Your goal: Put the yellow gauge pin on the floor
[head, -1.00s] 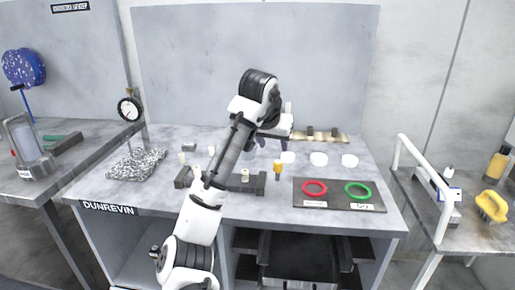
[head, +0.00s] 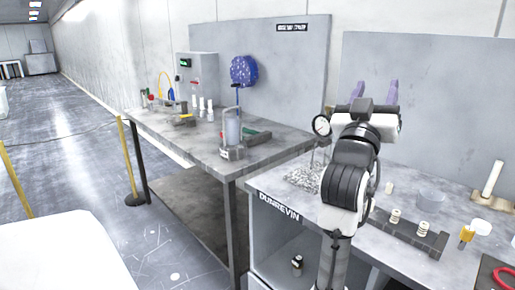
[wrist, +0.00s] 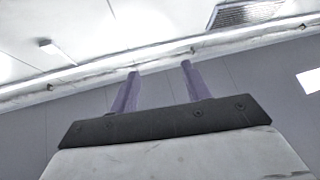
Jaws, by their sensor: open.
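The yellow gauge pin (head: 467,234) stands on the grey bench at the lower right of the head view, just right of the dark block. My gripper (head: 375,92) is raised well above the bench, left of the pin and apart from it. Its two purple fingers point upward. In the wrist view my gripper (wrist: 160,70) has its fingers spread with nothing between them, against ceiling and wall. The pin is not in the wrist view. The grey floor (head: 90,165) shows at the left of the head view.
The dark block (head: 400,231) holds small pale cylinders. A red ring (head: 505,279) lies at the right edge. A second bench (head: 190,148) with a clamp and bottles stands left. A yellow post (head: 130,160) and a white surface (head: 65,260) border open floor.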

